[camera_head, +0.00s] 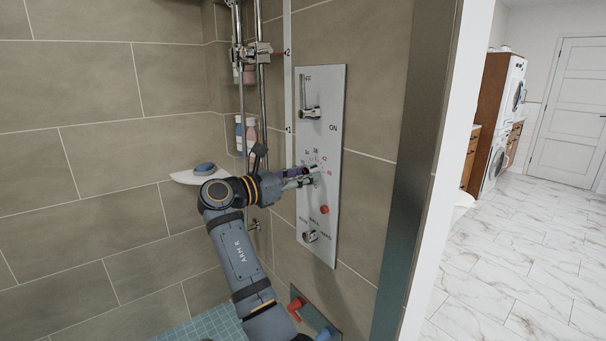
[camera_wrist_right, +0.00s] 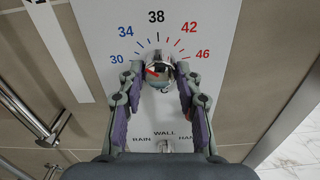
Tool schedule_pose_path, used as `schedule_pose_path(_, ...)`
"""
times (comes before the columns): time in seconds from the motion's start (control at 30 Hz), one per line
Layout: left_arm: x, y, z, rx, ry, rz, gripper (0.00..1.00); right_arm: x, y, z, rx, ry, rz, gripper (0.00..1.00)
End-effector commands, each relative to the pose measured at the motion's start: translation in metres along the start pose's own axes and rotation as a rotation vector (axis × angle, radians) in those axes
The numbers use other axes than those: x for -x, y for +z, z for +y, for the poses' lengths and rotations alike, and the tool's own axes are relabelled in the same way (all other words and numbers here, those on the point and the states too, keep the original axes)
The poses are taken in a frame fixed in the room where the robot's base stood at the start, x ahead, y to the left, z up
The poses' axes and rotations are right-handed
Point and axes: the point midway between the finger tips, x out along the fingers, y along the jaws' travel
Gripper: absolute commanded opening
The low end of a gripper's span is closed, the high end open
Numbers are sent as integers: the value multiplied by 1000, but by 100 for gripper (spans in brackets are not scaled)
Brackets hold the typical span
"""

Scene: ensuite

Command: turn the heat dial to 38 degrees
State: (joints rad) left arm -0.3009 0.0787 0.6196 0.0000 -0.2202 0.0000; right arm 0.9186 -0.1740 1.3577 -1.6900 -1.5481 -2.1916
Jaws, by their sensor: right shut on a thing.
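The heat dial (camera_wrist_right: 159,72) is a small round knob on a pale wall panel (camera_head: 318,225). Printed marks 30, 34, 38, 42 and 46 arc above it in the right wrist view, with 38 at the top. A red pointer mark on the dial shows left of centre, towards the low numbers; its exact reading is unclear. My right gripper (camera_wrist_right: 159,80) is shut on the dial, one finger on each side. In the head view, my right gripper (camera_head: 303,177) covers most of the dial. My left gripper is not in view.
A lever (camera_head: 310,112) marked ON sits above the dial. A red button (camera_head: 324,209) and a lower knob (camera_head: 310,236) with WALL, RAIN and HAND labels are below. Shower rails (camera_head: 262,100) with bottles and a corner shelf (camera_head: 190,178) stand left of the panel.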

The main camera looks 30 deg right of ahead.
Motion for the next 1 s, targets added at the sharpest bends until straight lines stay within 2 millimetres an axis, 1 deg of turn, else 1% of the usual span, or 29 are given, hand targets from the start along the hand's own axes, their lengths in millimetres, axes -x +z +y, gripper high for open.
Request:
schedule_pose_path(0.1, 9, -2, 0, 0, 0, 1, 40, 0, 2, 0, -77, 0, 0, 3)
schedule_pose_path(0.4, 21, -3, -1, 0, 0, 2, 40, 0, 2, 1, -353, 0, 0, 3)
schedule_pose_path(0.7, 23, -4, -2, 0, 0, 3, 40, 0, 0, 1, -626, 0, 0, 3)
schedule_pose_path(1.0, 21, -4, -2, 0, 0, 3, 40, 0, -1, 1, -829, -1, 1, 3)
